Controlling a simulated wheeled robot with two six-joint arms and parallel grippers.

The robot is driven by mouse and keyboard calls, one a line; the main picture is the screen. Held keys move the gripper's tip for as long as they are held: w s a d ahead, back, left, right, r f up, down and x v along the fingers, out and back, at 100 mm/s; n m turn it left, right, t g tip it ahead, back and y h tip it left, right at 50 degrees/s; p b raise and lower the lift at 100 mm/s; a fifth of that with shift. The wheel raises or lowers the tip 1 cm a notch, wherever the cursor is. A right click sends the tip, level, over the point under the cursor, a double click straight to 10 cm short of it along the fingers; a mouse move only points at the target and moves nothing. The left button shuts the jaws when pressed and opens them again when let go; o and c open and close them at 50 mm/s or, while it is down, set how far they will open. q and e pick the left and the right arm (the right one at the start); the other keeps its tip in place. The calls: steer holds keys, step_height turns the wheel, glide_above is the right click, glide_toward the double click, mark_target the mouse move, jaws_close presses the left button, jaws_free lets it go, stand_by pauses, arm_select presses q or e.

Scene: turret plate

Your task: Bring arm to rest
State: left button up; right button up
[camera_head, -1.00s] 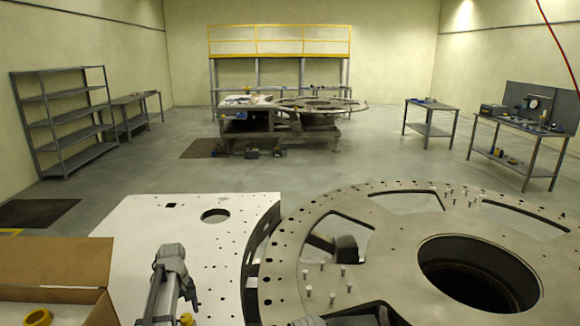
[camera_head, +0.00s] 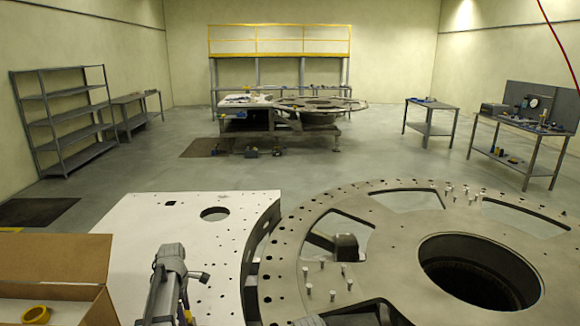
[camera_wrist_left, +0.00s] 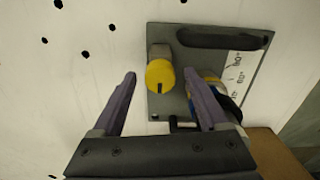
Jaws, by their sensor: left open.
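My left arm (camera_head: 167,295) rises at the bottom of the head view, in front of the white plate; its fingertips are not visible there. In the left wrist view my left gripper (camera_wrist_left: 160,82) is open, with two purple fingers spread apart and nothing held between them. Past the fingers is a yellow-capped knob (camera_wrist_left: 160,76) on a grey panel (camera_wrist_left: 215,62) with a dark handle and a printed scale. The right finger overlaps part of the panel. My right gripper cannot be seen.
The white plate (camera_head: 140,225) with holes lies beside a large metal ring plate (camera_head: 390,250) with several upright bolts. An open cardboard box (camera_head: 55,258) with a yellow ring (camera_head: 36,317) stands at bottom left. Shelves, benches and a second turret stand farther back across open floor.

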arm_select(q)
steer(key=n, duration=0.6)
steer(key=shift+d, duration=0.1)
stand_by(0.5)
